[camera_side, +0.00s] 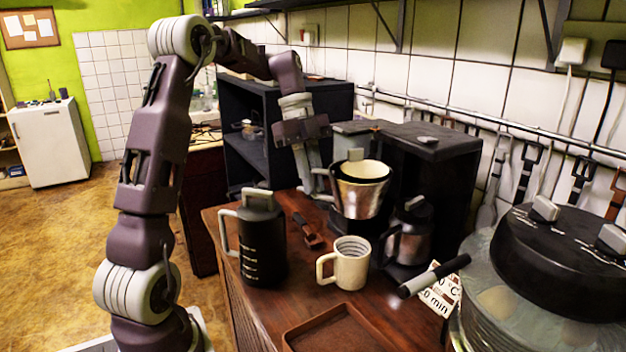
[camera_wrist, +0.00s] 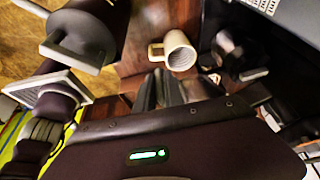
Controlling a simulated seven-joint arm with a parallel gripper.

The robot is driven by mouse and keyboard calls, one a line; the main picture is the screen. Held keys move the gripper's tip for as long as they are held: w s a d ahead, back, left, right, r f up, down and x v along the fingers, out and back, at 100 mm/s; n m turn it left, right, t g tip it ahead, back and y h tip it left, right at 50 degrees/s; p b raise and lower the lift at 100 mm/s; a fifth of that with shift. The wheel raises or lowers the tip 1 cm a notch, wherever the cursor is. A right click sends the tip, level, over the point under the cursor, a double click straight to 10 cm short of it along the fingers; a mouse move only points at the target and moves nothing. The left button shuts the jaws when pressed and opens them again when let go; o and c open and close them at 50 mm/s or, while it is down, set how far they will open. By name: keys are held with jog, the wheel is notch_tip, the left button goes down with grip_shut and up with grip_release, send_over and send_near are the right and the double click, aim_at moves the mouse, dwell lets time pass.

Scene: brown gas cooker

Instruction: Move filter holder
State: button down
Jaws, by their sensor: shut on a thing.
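The filter holder (camera_side: 358,198) is a silver cone with a black rim and a pale filter inside. In the side view it is upright, in front of the black coffee machine (camera_side: 425,143). My gripper (camera_side: 318,190) points down at its left side and is shut on its pale handle. The fingertips are partly hidden there. In the wrist view my gripper's dark fingers (camera_wrist: 160,90) are close together, and I cannot make out the filter holder clearly.
A black jug (camera_side: 262,240), a cream mug (camera_side: 351,262) and a dark coffee pot (camera_side: 410,232) stand close by on the wooden top. A brown tray (camera_side: 335,332) lies in front. A black shelf unit (camera_side: 240,130) stands behind my arm.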

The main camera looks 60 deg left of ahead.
jog(key=shift+s, duration=0.1)
jog(key=c, duration=1.5)
grip_release()
jog(key=v, duration=0.7)
jog(key=shift+a, duration=0.1)
